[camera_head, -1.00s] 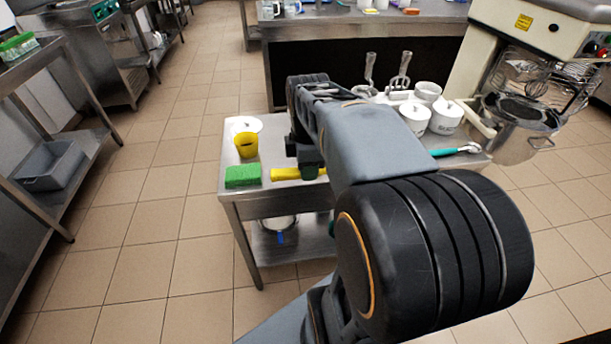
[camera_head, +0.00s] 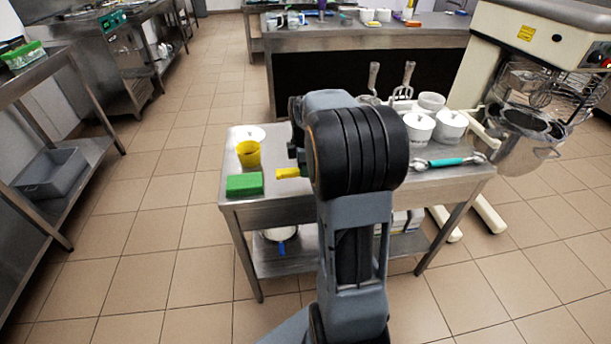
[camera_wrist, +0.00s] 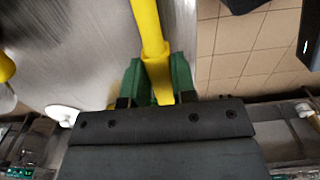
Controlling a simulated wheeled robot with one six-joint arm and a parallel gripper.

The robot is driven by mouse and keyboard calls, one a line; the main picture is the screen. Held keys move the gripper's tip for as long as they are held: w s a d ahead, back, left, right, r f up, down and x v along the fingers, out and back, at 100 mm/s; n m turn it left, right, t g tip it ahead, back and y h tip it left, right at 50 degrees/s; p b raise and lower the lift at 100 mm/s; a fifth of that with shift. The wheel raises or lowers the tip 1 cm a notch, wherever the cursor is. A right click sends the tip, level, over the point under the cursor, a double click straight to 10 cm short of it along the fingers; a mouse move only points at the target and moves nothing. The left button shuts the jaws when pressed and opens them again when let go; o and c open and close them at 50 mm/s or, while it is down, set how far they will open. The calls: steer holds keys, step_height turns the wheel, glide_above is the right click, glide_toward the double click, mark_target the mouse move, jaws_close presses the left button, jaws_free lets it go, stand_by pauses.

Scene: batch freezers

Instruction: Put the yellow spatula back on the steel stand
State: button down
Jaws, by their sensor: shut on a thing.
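The yellow spatula (camera_wrist: 148,30) shows in the wrist view as a yellow bar between the two green fingers of my gripper (camera_wrist: 160,78), which is shut on it. In the head view a short length of the yellow spatula (camera_head: 289,173) shows to the left of my arm. The arm hides the rest of it and most of my gripper. The steel stand (camera_head: 290,208), a small table with a lower shelf, is beneath them in the head view. I cannot tell whether the spatula touches its top.
On the stand are a green block (camera_head: 244,184), a yellow cup (camera_head: 248,154), several white pots (camera_head: 450,126) and a teal-handled tool (camera_head: 446,162). A mixer (camera_head: 535,45) stands at right. A grey bin (camera_head: 50,172) sits on the left shelf. Open floor lies between.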

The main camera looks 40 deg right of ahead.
mark_target(306, 182)
steer(key=shift+w+f, duration=0.15)
steer(key=shift+f, duration=0.1)
steer(key=shift+w+d+f, duration=0.1)
steer(key=shift+f, duration=1.45)
steer(key=shift+b, duration=0.3)
steer(key=shift+f, duration=0.2)
steer(key=c, duration=0.9)
jaws_free()
steer(key=shift+c, duration=0.2)
